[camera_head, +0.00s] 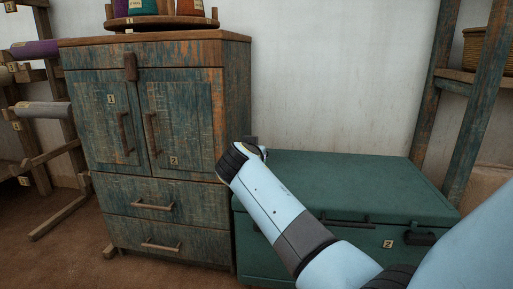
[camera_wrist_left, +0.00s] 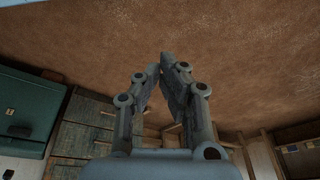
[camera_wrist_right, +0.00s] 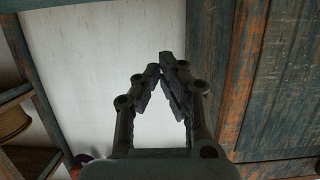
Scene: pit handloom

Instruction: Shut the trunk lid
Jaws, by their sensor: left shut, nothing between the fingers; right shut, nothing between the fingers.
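The green trunk (camera_head: 255,262) stands on the floor right of the cabinet. Its lid (camera_head: 350,175) lies level over the box, and I can make out no open gap, though my right arm hides part of the front edge. Part of the trunk also shows in the left wrist view (camera_wrist_left: 30,90). My right arm crosses in front of the trunk, its wrist end near the cabinet's right side. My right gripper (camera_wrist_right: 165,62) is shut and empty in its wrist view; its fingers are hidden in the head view. My left gripper (camera_wrist_left: 162,62) is shut and empty, out of the head view.
A worn blue-green cabinet (camera_head: 160,150) with doors and drawers stands close left of the trunk. A wooden rack with cloth rolls (camera_head: 40,108) is at the far left. A wooden shelf frame with a basket (camera_head: 478,48) is at the right. The wall behind the trunk is bare.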

